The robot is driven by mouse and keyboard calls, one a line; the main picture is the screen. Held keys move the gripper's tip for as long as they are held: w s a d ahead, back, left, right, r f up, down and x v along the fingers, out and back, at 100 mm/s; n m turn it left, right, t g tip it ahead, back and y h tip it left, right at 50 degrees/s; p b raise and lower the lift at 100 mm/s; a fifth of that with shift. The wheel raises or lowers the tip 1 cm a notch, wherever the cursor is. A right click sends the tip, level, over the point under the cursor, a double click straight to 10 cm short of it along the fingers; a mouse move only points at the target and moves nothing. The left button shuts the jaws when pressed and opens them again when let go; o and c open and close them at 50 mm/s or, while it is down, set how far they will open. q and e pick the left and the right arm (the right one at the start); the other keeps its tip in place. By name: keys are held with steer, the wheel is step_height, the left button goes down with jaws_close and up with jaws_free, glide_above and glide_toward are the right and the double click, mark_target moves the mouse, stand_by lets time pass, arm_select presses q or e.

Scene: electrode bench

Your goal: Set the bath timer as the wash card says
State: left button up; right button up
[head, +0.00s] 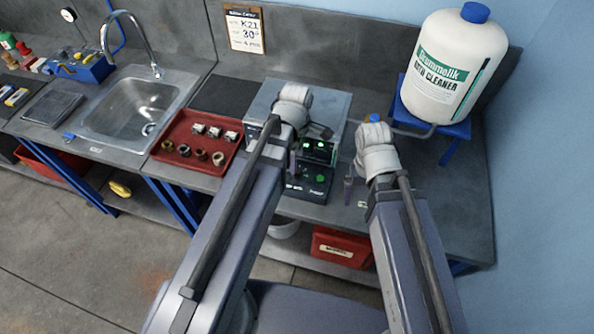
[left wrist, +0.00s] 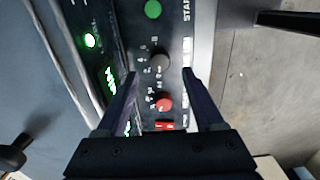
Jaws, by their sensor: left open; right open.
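The wash card (head: 245,30) hangs on the back wall; it shows K21 and 30°, with a lower line too small to read surely. The bath unit (head: 332,104) is a grey box with green-lit displays (head: 318,150) and a dark front panel. My right gripper (head: 348,188) is open and empty, right of the panel.
A red tray (head: 168,160) with several small parts stands left of the unit, beside the sink (head: 130,105). A large cleaner bottle (head: 455,65) rests on a blue stand (head: 455,130) at the right. Red bins (head: 342,248) sit below the bench.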

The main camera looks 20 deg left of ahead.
arm_select(q)
step_height(320, 180, down, 6)
steer(key=b, duration=0.4)
steer(key=shift+r+b, duration=0.1)
steer(key=shift+b, duration=0.3)
arm_select(e)
step_height(320, 180, down, 6)
steer(key=shift+r, duration=0.1)
arm_select(q)
steer(key=shift+r, duration=0.1)
jaws_close()
